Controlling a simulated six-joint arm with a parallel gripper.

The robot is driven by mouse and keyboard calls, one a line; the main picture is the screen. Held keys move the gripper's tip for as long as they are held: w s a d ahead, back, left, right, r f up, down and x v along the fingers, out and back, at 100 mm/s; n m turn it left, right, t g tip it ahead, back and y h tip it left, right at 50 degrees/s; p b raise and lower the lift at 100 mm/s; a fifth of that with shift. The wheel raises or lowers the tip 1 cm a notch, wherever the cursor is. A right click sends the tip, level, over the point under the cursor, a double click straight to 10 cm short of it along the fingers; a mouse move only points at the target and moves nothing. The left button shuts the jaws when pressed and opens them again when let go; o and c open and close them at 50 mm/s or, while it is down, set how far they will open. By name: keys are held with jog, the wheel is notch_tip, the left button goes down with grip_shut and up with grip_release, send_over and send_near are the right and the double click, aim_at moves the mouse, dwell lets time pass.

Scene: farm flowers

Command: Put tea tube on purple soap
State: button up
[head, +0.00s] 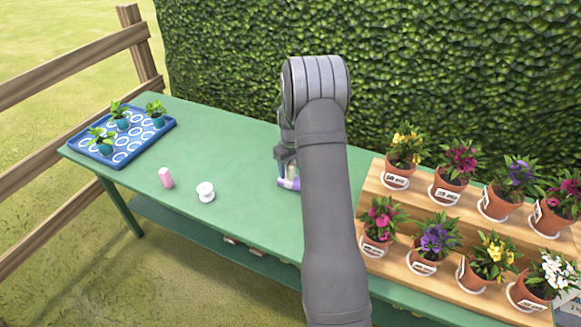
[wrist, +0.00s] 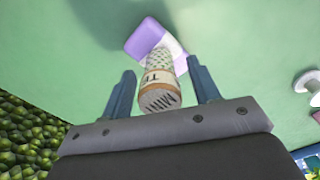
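The tea tube (wrist: 160,82) is a pale patterned cylinder with a tan band and a dark-marked end towards the wrist camera. Its far end meets the purple soap (wrist: 145,36), a purple and white block on the green table; it appears to stand on the soap. My gripper (wrist: 163,68) has a finger on each side of the tube, with narrow gaps showing, so it looks open around it. In the head view, my arm partly hides the tube (head: 292,171) and the soap (head: 290,184).
On the green table (head: 240,155) are a pink cylinder (head: 166,178), a white spool-like thing (head: 205,192) and a blue tray (head: 75,150) with small plants. A wooden stand (head: 372,190) with several flower pots is at right.

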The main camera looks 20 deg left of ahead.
notch_tip(320, 180, up, 12)
jog(key=shift+r, duration=0.2)
dwell(0.5)
notch_tip(320, 180, down, 12)
jog(key=shift+w+r, duration=0.1)
jog(key=shift+r, duration=1.75)
